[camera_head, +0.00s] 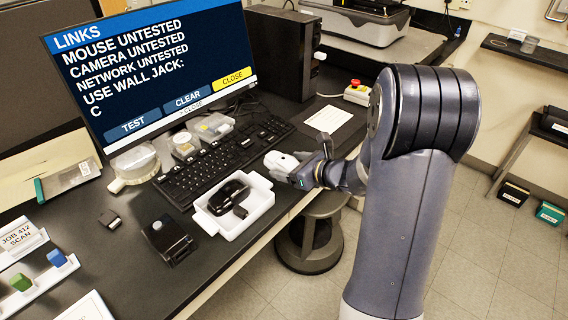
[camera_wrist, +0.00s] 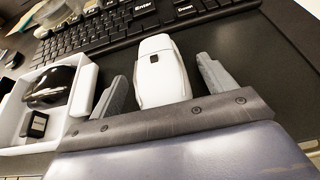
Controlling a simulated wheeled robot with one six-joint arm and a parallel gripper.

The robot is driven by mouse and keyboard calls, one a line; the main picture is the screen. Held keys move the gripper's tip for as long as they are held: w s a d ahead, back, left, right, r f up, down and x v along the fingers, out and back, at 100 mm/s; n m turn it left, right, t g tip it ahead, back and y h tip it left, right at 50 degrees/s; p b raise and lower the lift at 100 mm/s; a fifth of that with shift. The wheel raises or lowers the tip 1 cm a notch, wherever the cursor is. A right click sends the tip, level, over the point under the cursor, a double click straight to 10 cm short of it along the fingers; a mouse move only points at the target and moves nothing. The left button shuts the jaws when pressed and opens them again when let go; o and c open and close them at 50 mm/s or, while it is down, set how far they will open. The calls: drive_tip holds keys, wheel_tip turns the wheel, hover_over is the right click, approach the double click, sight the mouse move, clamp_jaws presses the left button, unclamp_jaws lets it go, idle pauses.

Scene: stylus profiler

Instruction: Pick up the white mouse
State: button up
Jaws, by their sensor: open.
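The white mouse (camera_wrist: 160,75) lies on the dark desk just in front of the keyboard. In the wrist view it sits between the two fingers of my open gripper (camera_wrist: 161,82), with a gap showing on each side. Its near end is hidden behind the edge of my gripper.
A black keyboard (camera_head: 222,160) lies behind the mouse. A white tray (camera_head: 259,199) with a black mouse (camera_head: 229,194) and a small black piece stands to the left. A white card (camera_head: 328,119) lies at the right. A stool (camera_head: 310,245) stands below the desk edge.

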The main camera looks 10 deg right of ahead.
drive_tip(key=shift+w+a+f, duration=0.15)
drive_tip(key=shift+w+a, duration=0.1)
drive_tip(key=shift+w, duration=0.05)
drive_tip(key=c, duration=1.1)
